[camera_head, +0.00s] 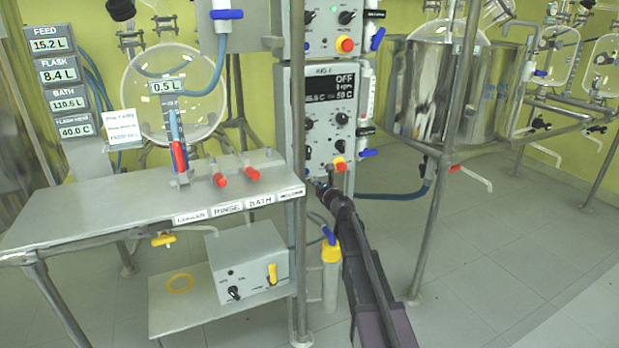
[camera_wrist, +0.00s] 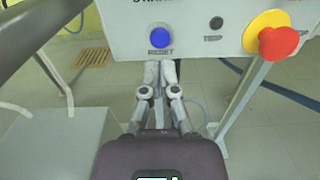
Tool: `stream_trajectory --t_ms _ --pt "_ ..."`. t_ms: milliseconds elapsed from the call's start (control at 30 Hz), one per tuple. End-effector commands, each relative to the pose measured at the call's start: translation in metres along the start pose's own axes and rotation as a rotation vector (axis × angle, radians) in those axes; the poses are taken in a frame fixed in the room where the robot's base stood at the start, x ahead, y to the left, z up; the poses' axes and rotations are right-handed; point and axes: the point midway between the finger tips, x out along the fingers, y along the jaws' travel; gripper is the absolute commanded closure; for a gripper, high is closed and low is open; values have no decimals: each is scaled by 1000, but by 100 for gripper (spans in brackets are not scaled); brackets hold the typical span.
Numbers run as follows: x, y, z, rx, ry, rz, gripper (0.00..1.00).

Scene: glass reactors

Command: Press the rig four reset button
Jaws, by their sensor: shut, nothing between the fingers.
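The rig control box (camera_head: 325,110), which appears to read RIG 4, has a dark display showing OFF. In the wrist view, a round blue button (camera_wrist: 160,38) labelled RESET sits near the lower edge of the white panel (camera_wrist: 120,35). My gripper (camera_wrist: 160,70) is shut and empty, its fingertips just below the blue button at the panel's lower edge. I cannot tell whether they touch the panel.
A metal post (camera_head: 299,240) stands left of my arm. A bench (camera_head: 120,205) is left, a steel vessel (camera_head: 420,85) right.

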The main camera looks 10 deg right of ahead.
Motion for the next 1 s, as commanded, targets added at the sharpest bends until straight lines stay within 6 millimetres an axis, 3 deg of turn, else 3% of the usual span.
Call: stream_trajectory --t_ms 100,400,1000 --pt "-27 1 0 0 0 -2 100" --pt "-66 0 0 0 0 -2 100" --pt "-76 0 0 0 0 -1 100"
